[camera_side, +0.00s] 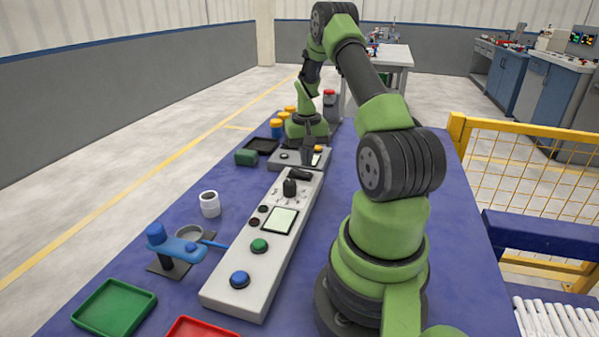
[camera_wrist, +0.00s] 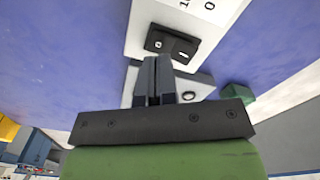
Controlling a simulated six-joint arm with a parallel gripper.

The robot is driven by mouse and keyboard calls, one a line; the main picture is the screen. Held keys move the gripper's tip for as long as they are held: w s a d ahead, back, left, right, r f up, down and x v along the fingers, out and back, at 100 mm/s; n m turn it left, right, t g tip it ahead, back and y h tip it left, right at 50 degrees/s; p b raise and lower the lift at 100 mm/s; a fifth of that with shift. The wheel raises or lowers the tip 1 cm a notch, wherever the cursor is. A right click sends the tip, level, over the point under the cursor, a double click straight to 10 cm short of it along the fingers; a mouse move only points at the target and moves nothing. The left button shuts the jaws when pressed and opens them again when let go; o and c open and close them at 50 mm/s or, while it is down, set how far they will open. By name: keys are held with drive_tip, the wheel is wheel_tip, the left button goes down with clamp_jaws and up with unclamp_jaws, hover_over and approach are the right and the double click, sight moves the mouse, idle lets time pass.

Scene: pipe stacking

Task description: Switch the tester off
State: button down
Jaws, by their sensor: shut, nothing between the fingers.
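The tester (camera_side: 262,283) is a long light-grey box on the blue table, with a blue button, a green button, a small screen and a black knob. At its far end is a black rocker switch (camera_side: 299,174), which also shows in the wrist view (camera_wrist: 172,45) just beyond my fingertips. I cannot tell which way the rocker is tipped. My gripper (camera_side: 307,162) points down near that far end, beside the switch. In the wrist view its fingers (camera_wrist: 158,62) are together and empty. They appear apart from the switch, but the exact gap is unclear.
A smaller grey box (camera_side: 287,163) lies behind the tester, close to my gripper. A dark green block (camera_side: 246,157) and a black tray (camera_side: 262,145) are to its left. A white cup (camera_side: 210,204), a blue fixture (camera_side: 173,246) and a green tray (camera_side: 114,308) stand left of the tester.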

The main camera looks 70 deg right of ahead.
sight(306, 174)
drive_tip(key=shift+r, duration=2.05)
drive_tip(key=w+a+r+n+t, duration=0.2)
drive_tip(key=w+a+r, duration=0.1)
drive_tip(key=a+r, duration=0.6)
drive_tip(key=w+a+r+n+t, duration=0.1)
drive_tip(key=w+a+r+n, duration=0.15)
drive_tip(key=a+r, duration=0.6)
drive_tip(key=s+a+r+n+t+y, duration=0.1)
drive_tip(key=s+a+t, duration=0.1)
drive_tip(key=s+a, duration=0.3)
drive_tip(key=s+a+r+n+t+y, duration=0.1)
drive_tip(key=s+a, duration=0.4)
drive_tip(key=a, duration=0.6)
drive_tip(key=shift+s+a+n+t, duration=0.35)
drive_tip(key=shift+n+t, duration=0.25)
drive_tip(key=shift+n, duration=0.15)
